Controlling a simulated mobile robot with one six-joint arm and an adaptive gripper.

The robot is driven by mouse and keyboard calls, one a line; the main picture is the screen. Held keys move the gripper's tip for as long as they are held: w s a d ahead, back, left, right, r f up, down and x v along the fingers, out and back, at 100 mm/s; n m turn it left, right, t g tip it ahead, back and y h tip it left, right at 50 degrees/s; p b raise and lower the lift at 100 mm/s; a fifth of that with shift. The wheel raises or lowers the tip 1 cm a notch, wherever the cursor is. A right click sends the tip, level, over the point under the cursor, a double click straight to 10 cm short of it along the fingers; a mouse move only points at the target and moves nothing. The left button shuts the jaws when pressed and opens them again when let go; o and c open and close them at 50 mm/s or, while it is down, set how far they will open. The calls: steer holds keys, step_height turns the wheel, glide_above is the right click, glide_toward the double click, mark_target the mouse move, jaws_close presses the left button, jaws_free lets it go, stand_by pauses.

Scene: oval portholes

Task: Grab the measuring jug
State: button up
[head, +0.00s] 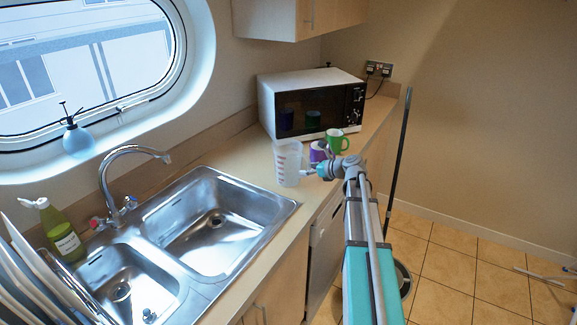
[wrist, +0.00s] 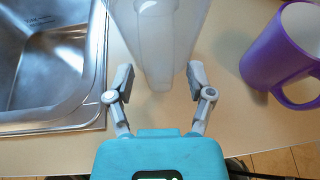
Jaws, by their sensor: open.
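The measuring jug (head: 287,163) is translucent white with red markings and stands upright on the counter, right of the sink. My gripper (head: 307,171) is beside it at the counter's front side. The jug's top is cut off in the wrist view.
A purple mug (wrist: 279,58) stands close on the right, and a green mug (head: 337,141) is behind it, before the microwave (head: 312,105). The steel sink (wrist: 50,60) is close on the left. Counter between jug and sink is clear.

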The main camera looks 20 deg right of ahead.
stand_by(0.3)
jaws_close()
steer(key=shift+r, duration=0.2)
stand_by(0.4)
step_height(320, 180, up, 2)
steer(key=shift+r+p, duration=0.1)
steer(key=shift+p, duration=1.15)
steer(key=s+d+r+p, duration=0.1)
steer(key=s+r+p, duration=0.9)
steer(key=s, duration=0.4)
steer(key=shift+d+r, duration=0.25)
steer(key=shift+d, duration=0.1)
